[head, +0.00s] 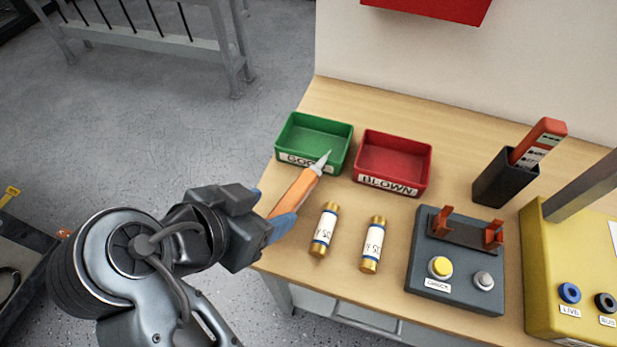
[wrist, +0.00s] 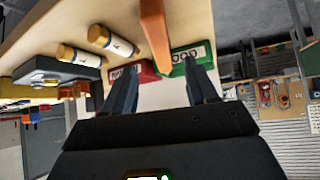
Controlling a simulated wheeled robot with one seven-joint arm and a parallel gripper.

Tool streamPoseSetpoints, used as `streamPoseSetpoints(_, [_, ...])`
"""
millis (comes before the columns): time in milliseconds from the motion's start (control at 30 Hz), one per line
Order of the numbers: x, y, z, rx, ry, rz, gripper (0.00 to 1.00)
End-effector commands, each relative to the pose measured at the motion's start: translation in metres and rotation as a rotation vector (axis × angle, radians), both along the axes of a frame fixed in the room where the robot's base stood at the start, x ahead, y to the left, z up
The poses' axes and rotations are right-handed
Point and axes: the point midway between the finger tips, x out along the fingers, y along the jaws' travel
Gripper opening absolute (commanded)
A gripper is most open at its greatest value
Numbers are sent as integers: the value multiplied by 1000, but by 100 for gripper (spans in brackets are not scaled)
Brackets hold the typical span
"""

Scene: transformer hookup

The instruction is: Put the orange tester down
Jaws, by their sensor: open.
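The orange tester (head: 293,194), with a pale pointed tip, is at the left edge of the wooden table, its tip towards the green bin. It also shows in the wrist view (wrist: 155,38), beyond and between my fingertips. My gripper (head: 271,209) is open at the tester's near end, its blue fingers apart on either side; they also show in the wrist view (wrist: 160,76). The tester seems to lie on or just above the tabletop; I cannot tell whether it touches. Its near end is partly hidden by my gripper.
The green GOOD bin (head: 316,137) and red BLOWN bin (head: 393,165) stand behind. Two fuses, left (head: 324,230) and right (head: 372,245), lie right of the tester. Farther right are a grey check box (head: 425,279), a black holder (head: 499,180) and a yellow unit (head: 545,270).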

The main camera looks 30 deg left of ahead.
Motion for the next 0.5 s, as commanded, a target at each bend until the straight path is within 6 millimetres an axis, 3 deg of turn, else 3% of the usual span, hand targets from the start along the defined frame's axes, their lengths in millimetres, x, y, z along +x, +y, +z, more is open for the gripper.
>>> streamPoseSetpoints(167, [6,1,-6,-1,0,-2,57])
streamPoseSetpoints(500, [29,-1,-36,-3,2,-2,57])
